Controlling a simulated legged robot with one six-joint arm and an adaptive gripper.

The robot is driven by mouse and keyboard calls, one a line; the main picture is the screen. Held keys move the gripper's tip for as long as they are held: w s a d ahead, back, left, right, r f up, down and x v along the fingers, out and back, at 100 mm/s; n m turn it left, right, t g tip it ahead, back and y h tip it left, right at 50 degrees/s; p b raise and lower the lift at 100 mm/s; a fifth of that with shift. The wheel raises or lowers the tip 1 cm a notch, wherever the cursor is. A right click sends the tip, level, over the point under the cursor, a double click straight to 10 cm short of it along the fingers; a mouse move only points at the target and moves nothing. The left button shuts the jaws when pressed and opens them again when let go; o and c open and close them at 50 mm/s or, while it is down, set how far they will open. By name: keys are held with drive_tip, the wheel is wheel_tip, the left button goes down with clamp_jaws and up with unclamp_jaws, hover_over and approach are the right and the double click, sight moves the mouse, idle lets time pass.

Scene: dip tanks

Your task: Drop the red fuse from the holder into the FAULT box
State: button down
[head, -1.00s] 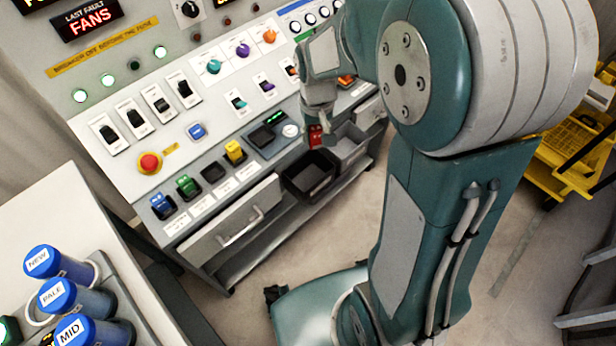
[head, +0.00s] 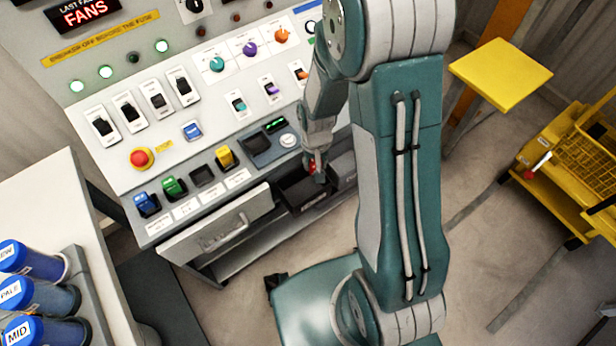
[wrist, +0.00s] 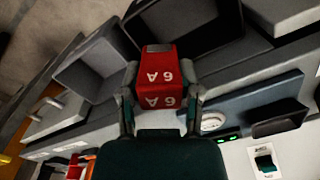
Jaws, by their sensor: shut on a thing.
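The red fuse (head: 312,166), marked 6 A in the wrist view (wrist: 162,77), is gripped between the two fingers of my gripper (wrist: 160,98). In the head view my gripper (head: 316,158) points down, with the fuse just above the open black box (head: 299,201) below the panel. In the wrist view the dark box (wrist: 190,28) lies partly hidden behind the fuse. A grey open box (wrist: 88,70) stands beside it. I cannot read which box is labelled FAULT. A black holder (head: 203,175) on the panel is empty.
Blue (head: 147,204), green (head: 174,187) and yellow (head: 227,156) fuses sit along the panel's front edge. A drawer (head: 217,228) with a handle is left of the black box. A yellow cart (head: 565,150) stands far right.

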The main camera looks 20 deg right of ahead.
drive_tip(key=shift+a+f, duration=0.25)
drive_tip(key=shift+f, duration=3.1)
drive_tip(key=shift+a, duration=0.7)
drive_tip(key=shift+c, duration=1)
unclamp_jaws()
drive_tip(key=shift+a, duration=0.25)
drive_tip(key=shift+d, duration=0.7)
wheel_tip(320, 180, up, 11)
drive_tip(key=shift+d+f, duration=0.1)
drive_tip(key=shift+f, duration=0.1)
drive_tip(key=shift+r, duration=0.65)
